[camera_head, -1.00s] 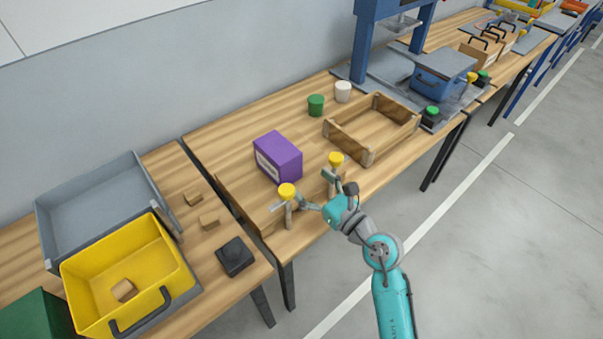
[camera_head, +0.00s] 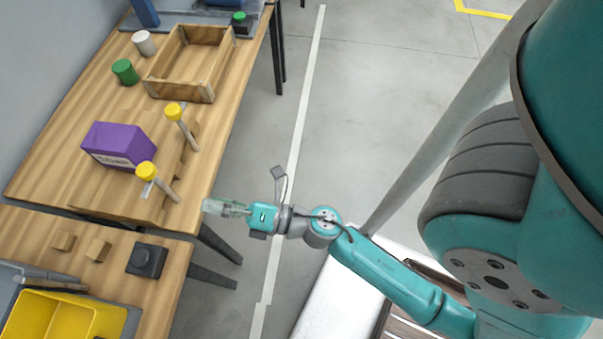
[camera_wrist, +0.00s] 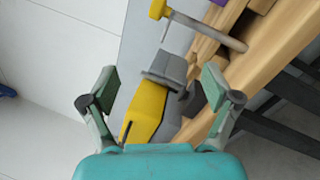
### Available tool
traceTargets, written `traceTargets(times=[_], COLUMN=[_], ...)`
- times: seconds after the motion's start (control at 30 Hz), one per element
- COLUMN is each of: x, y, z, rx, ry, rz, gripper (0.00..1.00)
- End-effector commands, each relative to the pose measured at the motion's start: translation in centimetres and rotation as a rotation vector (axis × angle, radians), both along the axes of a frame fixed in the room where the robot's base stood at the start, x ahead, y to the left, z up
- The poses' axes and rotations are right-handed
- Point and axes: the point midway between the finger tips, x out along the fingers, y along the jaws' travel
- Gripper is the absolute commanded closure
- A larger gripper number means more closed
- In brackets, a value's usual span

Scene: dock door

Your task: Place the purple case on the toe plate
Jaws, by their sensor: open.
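The purple case (camera_head: 118,145) sits upright on the wooden workbench, with a pale label on its front side. Two grey posts with yellow tops (camera_head: 173,112) (camera_head: 146,171) stand on a wooden piece beside it, on the bench's front side. I cannot tell for certain which part is the toe plate, or whether the case touches that piece. My gripper (camera_head: 210,206) is open and empty, off the bench's front edge and apart from the case. In the wrist view its two fingers (camera_wrist: 160,84) are spread, and one yellow-topped post (camera_wrist: 200,28) shows beyond them.
An open wooden crate (camera_head: 188,62), a green cylinder (camera_head: 125,72) and a white cylinder (camera_head: 144,43) stand farther along the bench. Small wooden blocks (camera_head: 97,250), a black block (camera_head: 147,260) and a yellow bin (camera_head: 65,318) are on the nearer table. Open floor (camera_head: 380,110) lies right.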

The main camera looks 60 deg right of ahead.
Motion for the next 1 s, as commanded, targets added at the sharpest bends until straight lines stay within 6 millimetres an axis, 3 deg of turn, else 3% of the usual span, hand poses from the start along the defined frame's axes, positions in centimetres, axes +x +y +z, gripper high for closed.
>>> traceTargets(times=[0.1,0.6,0.8,0.87,1.0], x=[-4.3,-19.2,-22.5,-23.0,-23.3], y=[-0.1,-3.4,-3.9,-4.0,-4.0], z=[-0.4,-2.8,-3.4,-3.5,-3.6], rx=[0.310,1.559,1.842,1.881,1.912], ry=[0.100,0.515,0.595,0.605,0.611], rz=[0.005,-0.165,-0.252,-0.266,-0.276], gripper=[0.12,0.12,0.12,0.00,0.00])
